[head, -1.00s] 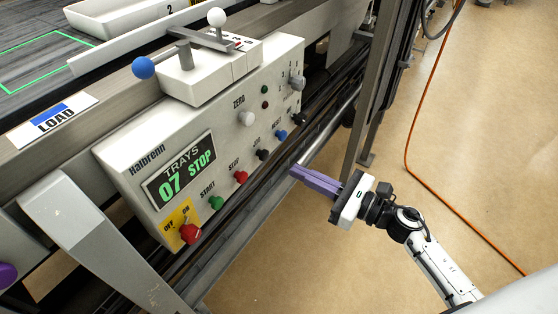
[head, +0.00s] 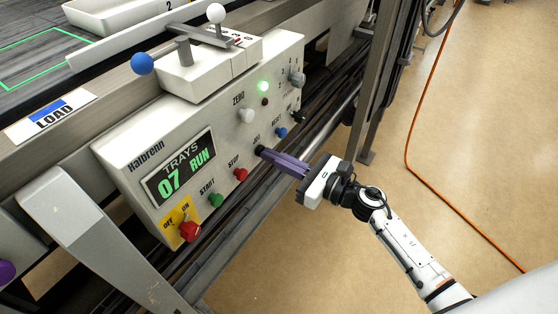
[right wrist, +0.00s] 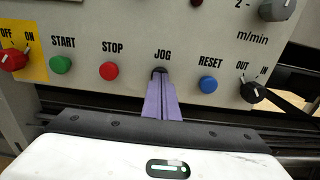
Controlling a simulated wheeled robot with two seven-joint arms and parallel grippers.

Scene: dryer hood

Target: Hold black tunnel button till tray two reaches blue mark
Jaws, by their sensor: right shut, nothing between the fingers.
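The black button, labelled JOG, shows on the white control panel (head: 220,128) as a dark knob (head: 259,149). My right gripper (head: 266,153) is shut and empty, its purple fingertips against this button. In the right wrist view the fingertips (right wrist: 160,80) cover most of the JOG button (right wrist: 159,71). Tray two (head: 105,20), white and marked 2, lies on the dark belt at top left, partly out of frame. The blue mark (head: 52,113) is on the LOAD label at the belt's near edge, apart from the tray. My left gripper is not in view.
The display (head: 180,168) reads TRAYS 07 RUN, and a green lamp (head: 263,86) is lit. A red STOP button (head: 240,174), green START button (head: 216,200) and blue RESET button (head: 281,132) sit nearby. Open floor lies right.

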